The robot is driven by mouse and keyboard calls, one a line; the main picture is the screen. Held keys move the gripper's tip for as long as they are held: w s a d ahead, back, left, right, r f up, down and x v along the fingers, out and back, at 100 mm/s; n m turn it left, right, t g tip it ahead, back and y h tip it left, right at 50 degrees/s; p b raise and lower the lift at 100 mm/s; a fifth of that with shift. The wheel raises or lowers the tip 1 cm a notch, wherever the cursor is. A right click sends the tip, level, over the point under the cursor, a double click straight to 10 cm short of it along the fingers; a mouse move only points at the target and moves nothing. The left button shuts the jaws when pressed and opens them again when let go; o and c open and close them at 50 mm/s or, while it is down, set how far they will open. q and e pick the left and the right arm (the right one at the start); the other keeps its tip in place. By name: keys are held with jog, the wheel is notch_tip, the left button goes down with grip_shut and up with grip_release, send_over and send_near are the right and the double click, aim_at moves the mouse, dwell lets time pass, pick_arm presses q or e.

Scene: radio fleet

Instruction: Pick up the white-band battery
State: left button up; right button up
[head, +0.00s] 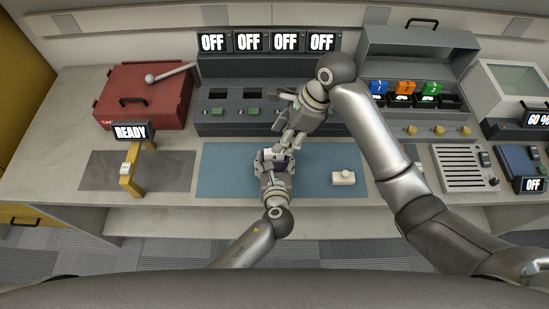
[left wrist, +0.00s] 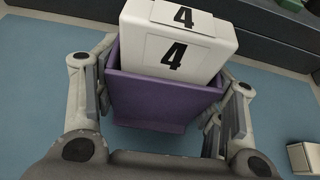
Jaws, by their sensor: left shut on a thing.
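My left gripper (head: 273,162) is over the blue mat, shut on a purple case (left wrist: 150,95). A white block (left wrist: 178,45) marked "4" stands in the top of the case, between the fingers in the left wrist view. My right gripper (head: 287,137) hangs just beyond the left one, close to the case; whether its fingers are open is unclear. No battery with a clear white band can be made out. A small white block with a knob (head: 344,178) lies on the mat to the right.
The blue mat (head: 222,175) has bare room at its left. A dark charger (head: 225,124) with "OFF" displays stands behind. A yellow stand (head: 131,183) with a "READY" display and a red box (head: 140,98) are left. A grey case (head: 420,50) with numbered coloured items stands right.

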aim_at(268, 154)
jog(key=shift+x, duration=1.05)
jog(key=shift+w+d+x, duration=0.15)
jog(key=shift+x, duration=0.75)
jog(key=shift+w+d+x, duration=0.1)
jog(key=shift+d+x, duration=0.05)
jog(key=shift+x, duration=0.75)
jog(key=shift+w+d+x, duration=0.1)
jog(key=shift+w+x, duration=0.05)
jog(key=shift+x, duration=0.75)
jog(key=shift+f, duration=0.15)
jog(key=shift+c, duration=0.2)
grip_shut()
